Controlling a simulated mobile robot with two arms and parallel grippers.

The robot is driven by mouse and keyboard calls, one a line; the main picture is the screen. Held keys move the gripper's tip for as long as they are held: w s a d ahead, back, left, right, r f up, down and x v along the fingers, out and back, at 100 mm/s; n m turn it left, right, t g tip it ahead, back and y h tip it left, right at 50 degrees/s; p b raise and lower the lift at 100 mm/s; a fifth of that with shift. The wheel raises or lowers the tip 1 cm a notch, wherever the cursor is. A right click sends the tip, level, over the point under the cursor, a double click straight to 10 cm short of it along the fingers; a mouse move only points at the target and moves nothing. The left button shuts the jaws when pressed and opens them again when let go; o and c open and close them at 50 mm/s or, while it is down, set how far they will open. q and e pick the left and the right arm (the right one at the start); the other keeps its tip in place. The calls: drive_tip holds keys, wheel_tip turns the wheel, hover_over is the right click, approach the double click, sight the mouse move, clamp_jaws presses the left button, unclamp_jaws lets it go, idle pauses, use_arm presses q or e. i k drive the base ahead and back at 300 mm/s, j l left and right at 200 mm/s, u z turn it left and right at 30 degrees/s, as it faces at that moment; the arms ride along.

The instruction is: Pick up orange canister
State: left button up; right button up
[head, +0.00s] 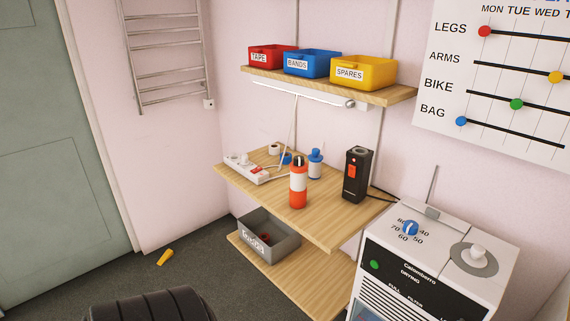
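An orange canister (298,188) with a white band and a dark top stands upright on the middle wooden shelf (328,226), close to its front edge. Nothing touches it that I can see. Neither of my grippers shows in the head view, so I cannot see whether they are open or shut.
Near the canister on the shelf are a blue-and-white bottle (315,165), a black device (357,174) and a white power strip (245,169) with cables. An upper shelf holds bins, including a yellow one (363,75). A white dehumidifier (430,262) stands at right.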

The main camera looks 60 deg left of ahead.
sight(298, 173)
drive_tip(key=u, duration=1.65)
